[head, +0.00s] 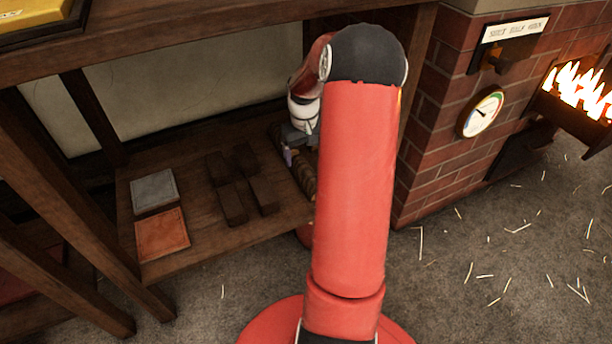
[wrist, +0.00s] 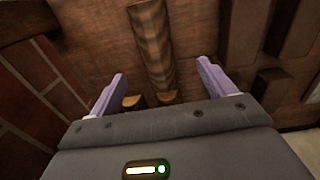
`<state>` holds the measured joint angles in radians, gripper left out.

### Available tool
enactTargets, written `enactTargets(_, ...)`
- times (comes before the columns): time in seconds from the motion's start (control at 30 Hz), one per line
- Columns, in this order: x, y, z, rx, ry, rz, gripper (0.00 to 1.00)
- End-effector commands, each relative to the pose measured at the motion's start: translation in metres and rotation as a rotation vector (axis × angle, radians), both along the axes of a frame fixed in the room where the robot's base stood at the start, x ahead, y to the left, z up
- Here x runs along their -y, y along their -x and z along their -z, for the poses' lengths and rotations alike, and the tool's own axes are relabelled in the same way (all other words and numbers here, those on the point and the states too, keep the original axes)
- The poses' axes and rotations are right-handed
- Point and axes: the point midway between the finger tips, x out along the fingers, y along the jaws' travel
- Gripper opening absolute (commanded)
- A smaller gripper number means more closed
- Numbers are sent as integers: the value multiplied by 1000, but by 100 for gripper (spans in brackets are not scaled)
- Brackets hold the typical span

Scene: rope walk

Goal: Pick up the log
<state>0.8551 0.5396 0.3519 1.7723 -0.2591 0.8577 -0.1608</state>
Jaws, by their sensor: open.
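The log (wrist: 153,40) is a brown, banded wooden cylinder lying on the wooden shelf. In the wrist view it runs from the top edge down between my gripper's purple fingers. In the head view part of the log (head: 305,178) shows beside my arm, which hides the rest. My gripper (wrist: 162,72) is open, with one finger on each side of the log's near end and a gap on both sides. In the head view my gripper (head: 288,156) is at the shelf's right end, partly hidden.
Several dark wooden blocks (head: 232,203) lie left of the log on the shelf (head: 200,235). A grey square (head: 153,191) and an orange square (head: 162,234) lie further left. A tabletop (head: 200,45) is above the shelf. A brick wall (head: 440,130) stands on the right.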

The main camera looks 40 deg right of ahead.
Motion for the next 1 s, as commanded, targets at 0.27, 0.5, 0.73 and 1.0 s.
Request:
enactTargets(0.27, 15, 0, 36, -6, -25, 15, 82)
enactTargets(0.5, 13, -1, 58, -6, -24, 15, 82)
enactTargets(0.73, 11, -3, 92, -6, -25, 15, 82)
enactTargets(1.0, 11, -3, 96, -4, -23, 15, 82)
